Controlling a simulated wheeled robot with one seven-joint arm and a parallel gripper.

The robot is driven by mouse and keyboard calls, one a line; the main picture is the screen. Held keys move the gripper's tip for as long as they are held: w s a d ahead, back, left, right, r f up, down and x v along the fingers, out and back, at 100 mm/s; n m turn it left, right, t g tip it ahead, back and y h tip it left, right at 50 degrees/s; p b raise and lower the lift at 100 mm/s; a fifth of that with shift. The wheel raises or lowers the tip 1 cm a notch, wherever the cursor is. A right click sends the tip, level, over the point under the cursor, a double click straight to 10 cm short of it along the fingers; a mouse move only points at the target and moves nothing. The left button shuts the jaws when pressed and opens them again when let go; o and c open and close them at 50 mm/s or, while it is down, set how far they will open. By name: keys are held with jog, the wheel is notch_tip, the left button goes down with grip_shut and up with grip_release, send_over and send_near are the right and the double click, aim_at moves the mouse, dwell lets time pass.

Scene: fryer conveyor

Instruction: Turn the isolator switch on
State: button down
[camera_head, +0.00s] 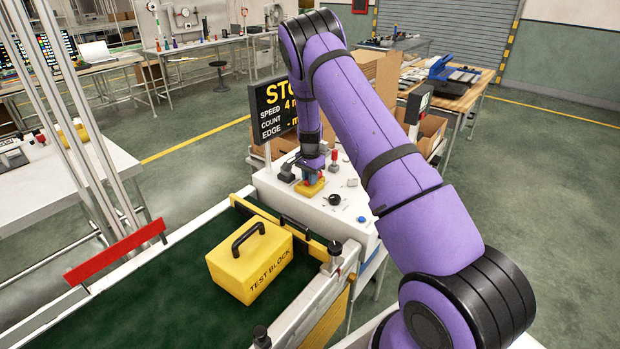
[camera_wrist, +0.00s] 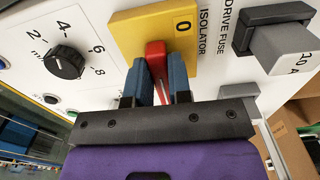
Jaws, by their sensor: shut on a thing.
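The isolator switch is a red handle (camera_wrist: 155,58) on a yellow plate (camera_wrist: 160,25) marked "0" and "ISOLATOR" in the wrist view. My gripper (camera_wrist: 159,75) has its two blue fingers on either side of the red handle and is shut on it. The handle's lower part is hidden between the fingers. In the head view my gripper (camera_head: 311,175) points down onto the yellow plate (camera_head: 308,188) on top of the white control box (camera_head: 275,192). The handle is hidden there by my gripper.
Beside the isolator are a black dial (camera_wrist: 66,62) with numbers and a drive fuse holder (camera_wrist: 270,28) with a grey block (camera_wrist: 285,48). A yellow test block (camera_head: 250,262) sits on the green conveyor (camera_head: 170,280). A black display sign (camera_head: 272,110) stands behind the control box.

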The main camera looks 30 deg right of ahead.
jog(key=c, duration=1)
grip_release()
jog(key=shift+c, duration=0.2)
notch_tip(320, 180, up, 11)
jog(key=s+a+r+n+t, duration=0.1)
jog(key=s+a+r+n, duration=0.1)
jog(key=s+a+r, duration=0.5)
jog(key=s+a+r+n+t+y, duration=0.15)
jog(key=s+r, duration=0.25)
jog(key=r, duration=0.7)
jog(key=s+a+r+n, duration=0.3)
jog(key=s+r, duration=0.3)
jog(key=r, duration=0.2)
jog(key=s+a+r+n+t, duration=0.1)
jog(key=s+a+n, duration=0.1)
jog(key=s, duration=0.7)
jog(key=s+a+r+n+h, duration=0.1)
jog(key=s+a+r+n, duration=0.1)
jog(key=s, duration=0.7)
jog(key=s+a+r+n+t, duration=0.1)
jog(key=s+a+r+n, duration=0.1)
jog(key=s, duration=0.7)
jog(key=shift+s+a+n+t, duration=0.3)
jog(key=shift+a+n, duration=0.25)
jog(key=shift+n, duration=0.3)
